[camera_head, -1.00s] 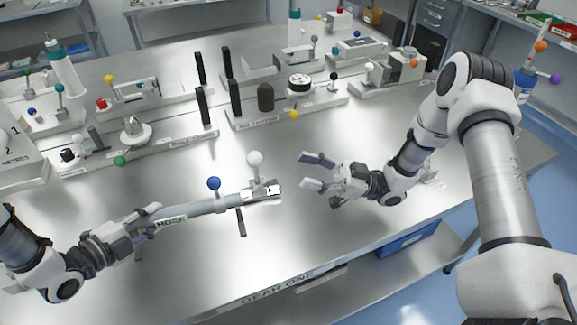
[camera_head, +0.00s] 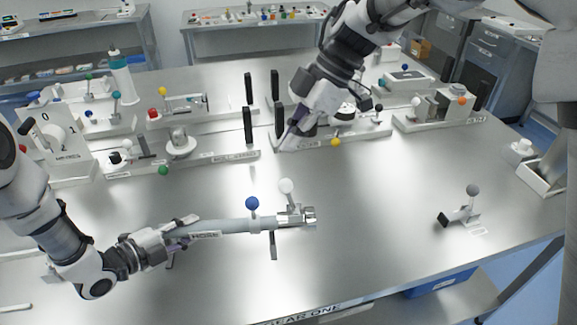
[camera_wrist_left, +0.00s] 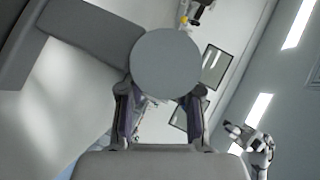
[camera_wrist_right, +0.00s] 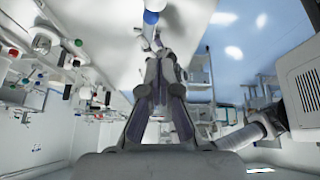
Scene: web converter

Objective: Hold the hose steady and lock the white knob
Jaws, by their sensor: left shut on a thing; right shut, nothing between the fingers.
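The grey hose (camera_head: 232,227), labelled HOSE, lies level above the steel table. My left gripper (camera_head: 183,233) is shut on its left part; the hose's round grey end (camera_wrist_left: 165,63) shows between the fingers in the left wrist view. The white knob (camera_head: 286,186) stands on a stem, tilted slightly left, over the metal fitting (camera_head: 296,216) at the hose's right end. A blue knob (camera_head: 252,203) is just left of it. My right gripper (camera_head: 288,138) is shut and empty, raised behind and above the white knob, clear of it.
Rows of fixtures with coloured knobs stand at the back, including black posts (camera_head: 248,125) and a dial box (camera_head: 58,143). A grey-knobbed lever fixture (camera_head: 465,210) stands at right. The table between hose and that fixture is clear.

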